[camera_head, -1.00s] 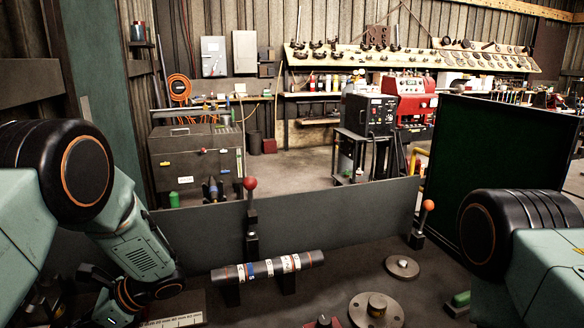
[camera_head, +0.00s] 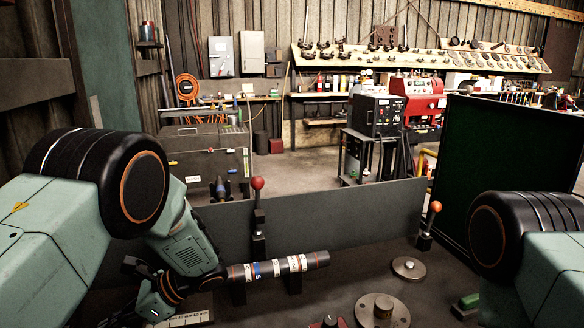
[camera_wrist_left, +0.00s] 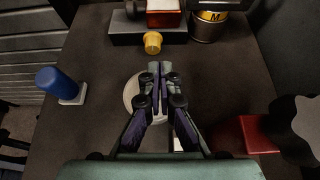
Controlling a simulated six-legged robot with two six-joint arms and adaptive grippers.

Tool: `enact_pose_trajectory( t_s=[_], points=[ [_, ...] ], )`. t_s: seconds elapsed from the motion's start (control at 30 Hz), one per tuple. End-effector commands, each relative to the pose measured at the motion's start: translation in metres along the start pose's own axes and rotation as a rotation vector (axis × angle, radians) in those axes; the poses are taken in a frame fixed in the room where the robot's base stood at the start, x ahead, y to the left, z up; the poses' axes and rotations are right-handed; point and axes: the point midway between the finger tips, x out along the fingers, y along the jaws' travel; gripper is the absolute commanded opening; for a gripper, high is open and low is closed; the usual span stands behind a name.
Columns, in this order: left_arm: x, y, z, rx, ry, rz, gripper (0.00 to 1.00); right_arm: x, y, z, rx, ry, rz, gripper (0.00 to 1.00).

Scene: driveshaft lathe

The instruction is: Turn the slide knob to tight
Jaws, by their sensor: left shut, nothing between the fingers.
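My left gripper (camera_wrist_left: 159,68) is shut and empty in the left wrist view, its fingertips above a pale round disc (camera_wrist_left: 131,92) on a dark surface. A yellow knob-like piece (camera_wrist_left: 152,43) is just beyond the fingertips, apart from them. A blue upright cylinder (camera_wrist_left: 56,83) on a pale base is at the left. I cannot tell which of these is the slide knob, and no "tight" mark is readable. My right gripper is out of view.
In the head view, a labelled shaft (camera_head: 278,266) rests on supports beside my left arm. A red-ball lever (camera_head: 257,184) and an orange-ball lever (camera_head: 435,207) stand behind. Metal discs (camera_head: 382,307) lie right of centre. In the wrist view, a red block (camera_wrist_left: 258,134) is at lower right.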

Motion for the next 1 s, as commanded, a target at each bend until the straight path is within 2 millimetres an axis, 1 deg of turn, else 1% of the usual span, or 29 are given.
enact_pose_trajectory(
  t_s=[0.2, 0.37, 0.47, 0.7, 0.83, 1.0],
  points=[
    [-0.007, 0.022, -0.009, 0.003, -0.001, -0.003, 0.00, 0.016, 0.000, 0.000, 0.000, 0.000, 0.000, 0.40],
    [-0.006, 0.032, -0.009, -0.001, 0.000, 0.000, 0.00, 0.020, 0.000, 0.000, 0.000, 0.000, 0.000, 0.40],
    [0.001, 0.033, -0.004, -0.001, 0.000, 0.003, 0.00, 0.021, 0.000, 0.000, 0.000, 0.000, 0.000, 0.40],
    [0.027, 0.034, 0.009, -0.001, 0.002, 0.002, 0.00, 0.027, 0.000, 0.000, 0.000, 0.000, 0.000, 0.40],
    [0.038, 0.034, 0.018, 0.000, 0.000, 0.003, 0.00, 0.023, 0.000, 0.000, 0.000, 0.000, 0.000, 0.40],
    [0.048, 0.034, 0.023, 0.000, 0.000, 0.001, 0.00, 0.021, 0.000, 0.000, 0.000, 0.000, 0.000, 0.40]
  ],
)
